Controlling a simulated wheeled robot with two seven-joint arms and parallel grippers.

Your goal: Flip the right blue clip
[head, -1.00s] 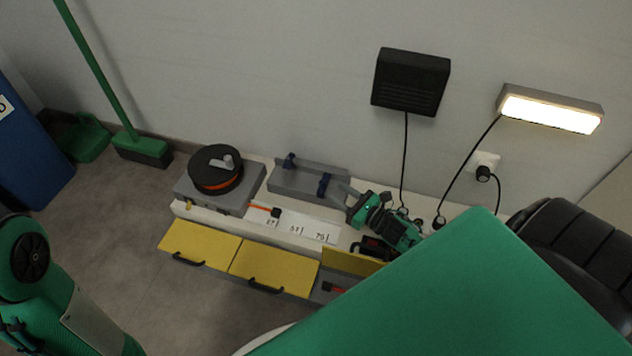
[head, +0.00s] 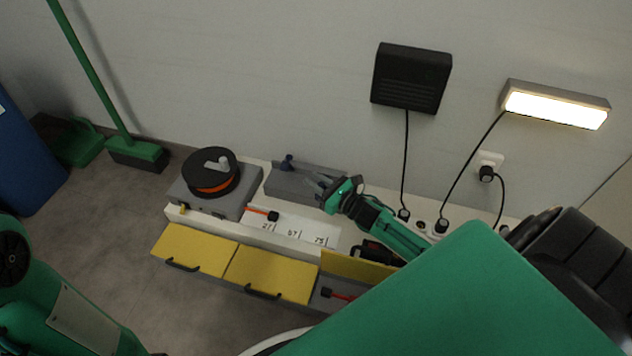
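A grey box (head: 283,186) stands at the back of the white bench against the wall. A dark blue clip (head: 287,161) stands up at its left part. The right blue clip is hidden now behind my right gripper. My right gripper (head: 315,183) is at the right part of the box. Its two grey fingers look spread apart, with the green and black wrist behind them to the right. I cannot tell whether they touch the clip. My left arm shows at the left edge, but its gripper is out of view.
A grey case (head: 196,197) with a black and orange reel (head: 210,175) stands left of the box. A white labelled sheet (head: 295,230) lies in front. Yellow drawer lids (head: 270,274) line the front. Power plugs (head: 440,226) and cables are at the right.

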